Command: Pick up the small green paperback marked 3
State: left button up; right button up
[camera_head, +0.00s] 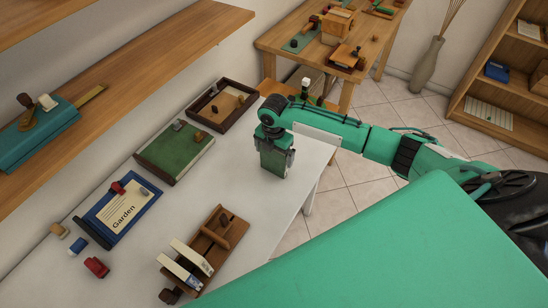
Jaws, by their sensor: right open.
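My right gripper (274,158) points down over the right side of the white table (235,205). My left gripper is not in view.
A wooden rack (226,227) with pale-paged books (192,257) stands near the front. A blue "Garden" clipboard (141,200), a green board (178,143) and a dark-rimmed tray (247,121) line the back. A shelf (130,85) overhangs at left. The table middle is clear.

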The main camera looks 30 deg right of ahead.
jog(key=shift+f, duration=1.25)
jog(key=c, duration=0.8)
jog(key=shift+r, duration=0.1)
